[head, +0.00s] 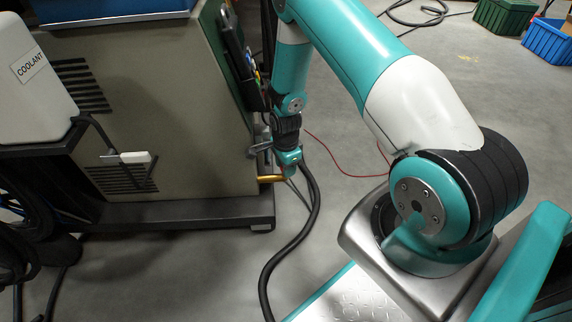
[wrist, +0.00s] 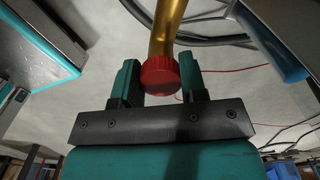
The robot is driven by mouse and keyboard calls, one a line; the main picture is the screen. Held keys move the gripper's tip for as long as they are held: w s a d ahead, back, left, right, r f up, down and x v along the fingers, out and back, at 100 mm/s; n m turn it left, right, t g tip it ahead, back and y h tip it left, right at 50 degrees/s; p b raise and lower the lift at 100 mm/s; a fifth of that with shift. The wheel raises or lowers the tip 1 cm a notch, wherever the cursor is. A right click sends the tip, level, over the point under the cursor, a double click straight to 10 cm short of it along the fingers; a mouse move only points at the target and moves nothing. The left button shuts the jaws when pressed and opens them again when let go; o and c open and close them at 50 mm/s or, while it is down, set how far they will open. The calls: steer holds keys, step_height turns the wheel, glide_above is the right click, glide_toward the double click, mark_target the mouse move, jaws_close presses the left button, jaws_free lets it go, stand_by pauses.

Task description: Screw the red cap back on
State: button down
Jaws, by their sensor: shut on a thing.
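The red cap (wrist: 159,76) sits between the two teal fingers of my gripper (wrist: 160,79) in the wrist view, with both fingers against its sides. A brass-coloured pipe (wrist: 168,30) meets the far side of the cap; how far the cap is threaded on cannot be told. In the head view my gripper (head: 289,160) points down beside the machine, and the brass pipe (head: 270,178) sticks out sideways just below it. The cap cannot be made out in the head view.
The beige machine (head: 150,110) stands at the left on a dark base, with a white coolant tank (head: 32,80) beside it. A thick black hose (head: 290,245) and a thin red cable (head: 335,160) lie on the floor. Green (head: 503,16) and blue (head: 549,41) crates stand far right.

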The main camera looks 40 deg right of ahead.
steer(key=m, duration=1.2)
steer(key=shift+d+r+p, duration=0.1)
steer(key=shift+d+p, duration=0.2)
steer(key=shift+p, duration=0.05)
steer(key=shift+m+p, duration=0.4)
steer(key=shift+m, duration=1.2)
